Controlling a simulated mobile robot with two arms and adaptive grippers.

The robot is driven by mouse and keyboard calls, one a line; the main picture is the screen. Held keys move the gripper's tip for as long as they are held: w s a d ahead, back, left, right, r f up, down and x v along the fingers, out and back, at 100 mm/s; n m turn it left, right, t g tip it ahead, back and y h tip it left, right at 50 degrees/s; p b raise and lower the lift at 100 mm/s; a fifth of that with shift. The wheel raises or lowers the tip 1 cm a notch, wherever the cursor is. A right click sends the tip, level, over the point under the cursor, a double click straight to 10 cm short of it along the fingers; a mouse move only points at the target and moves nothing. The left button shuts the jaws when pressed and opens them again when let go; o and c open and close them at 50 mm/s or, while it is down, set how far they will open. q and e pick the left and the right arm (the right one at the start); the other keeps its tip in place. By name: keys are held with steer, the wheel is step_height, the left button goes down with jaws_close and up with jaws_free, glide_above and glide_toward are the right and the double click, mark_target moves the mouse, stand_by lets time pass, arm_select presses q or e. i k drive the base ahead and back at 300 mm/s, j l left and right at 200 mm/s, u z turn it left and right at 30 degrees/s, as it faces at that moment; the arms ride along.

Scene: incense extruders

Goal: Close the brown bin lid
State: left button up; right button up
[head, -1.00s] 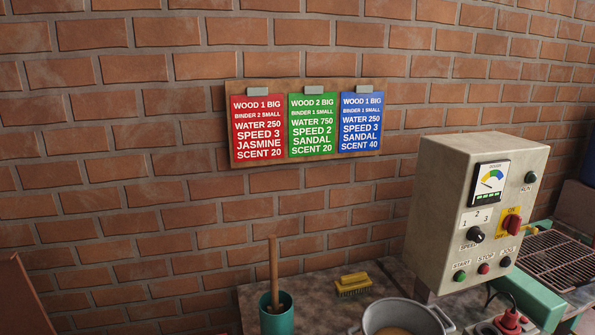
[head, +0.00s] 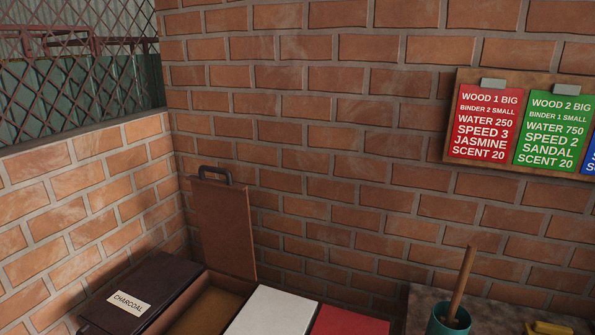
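The brown bin lid (head: 224,229) stands open and nearly upright against the brick wall, with a dark handle (head: 215,173) at its top. Below it the brown bin (head: 191,310) is open, and brownish contents (head: 208,312) show inside. Neither of my grippers is in the head view.
A dark closed lid labelled CHARCOAL (head: 143,285) is left of the open bin. A white lid (head: 272,312) and a red lid (head: 348,321) are to its right. A teal cup (head: 447,322) with a wooden stick and a yellow brush (head: 541,327) are at the lower right. Brick walls meet behind the bins.

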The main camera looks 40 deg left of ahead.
mark_target(222, 207)
steer(key=u, duration=1.7)
